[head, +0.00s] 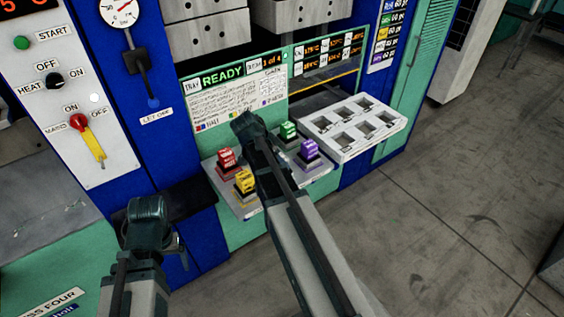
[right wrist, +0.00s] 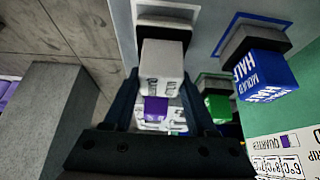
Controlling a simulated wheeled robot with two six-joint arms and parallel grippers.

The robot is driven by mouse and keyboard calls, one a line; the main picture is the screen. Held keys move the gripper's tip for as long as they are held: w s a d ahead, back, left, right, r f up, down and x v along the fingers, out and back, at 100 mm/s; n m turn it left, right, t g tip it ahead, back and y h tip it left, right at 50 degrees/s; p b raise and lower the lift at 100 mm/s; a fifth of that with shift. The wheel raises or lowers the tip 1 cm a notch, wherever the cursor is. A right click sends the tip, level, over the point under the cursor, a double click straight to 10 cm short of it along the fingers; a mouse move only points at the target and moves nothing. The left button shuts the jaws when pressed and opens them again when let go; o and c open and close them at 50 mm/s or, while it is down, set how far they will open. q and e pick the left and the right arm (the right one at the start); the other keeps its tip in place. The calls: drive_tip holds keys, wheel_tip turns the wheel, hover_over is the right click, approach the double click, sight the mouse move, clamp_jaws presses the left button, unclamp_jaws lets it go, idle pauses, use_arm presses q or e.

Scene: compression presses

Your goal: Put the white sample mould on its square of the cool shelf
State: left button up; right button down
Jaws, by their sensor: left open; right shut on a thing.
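The white mould (right wrist: 163,60), a pale lettered block on a dark base, is between the fingers of my right gripper (head: 245,122), which is shut on it. In the head view my right gripper and arm hide this mould. It is over or on the grey shelf (head: 262,203) below the READY panel; I cannot tell whether its base touches. The right wrist view shows a blue-outlined square (right wrist: 232,20) on a grey surface by the blue mould. My left gripper (head: 148,208) is open and empty, at the lower left, away from the moulds.
Red (head: 228,158), yellow (head: 245,181), green (head: 288,130) and purple (head: 309,149) moulds stand on the grey shelf. A blue mould (right wrist: 265,75) is close beside the white one. A white rack (head: 350,150) with several square openings is to the right. The floor at right is clear.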

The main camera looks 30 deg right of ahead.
drive_tip(key=shift+a+r, duration=0.1)
drive_tip(key=shift+r, duration=0.05)
drive_tip(key=shift+c, duration=1)
unclamp_jaws()
drive_tip(key=shift+r, duration=0.15)
drive_tip(key=p+v, duration=1)
drive_tip(key=v, duration=0.1)
drive_tip(key=shift+a+r, duration=0.25)
drive_tip(key=shift+r, duration=0.05)
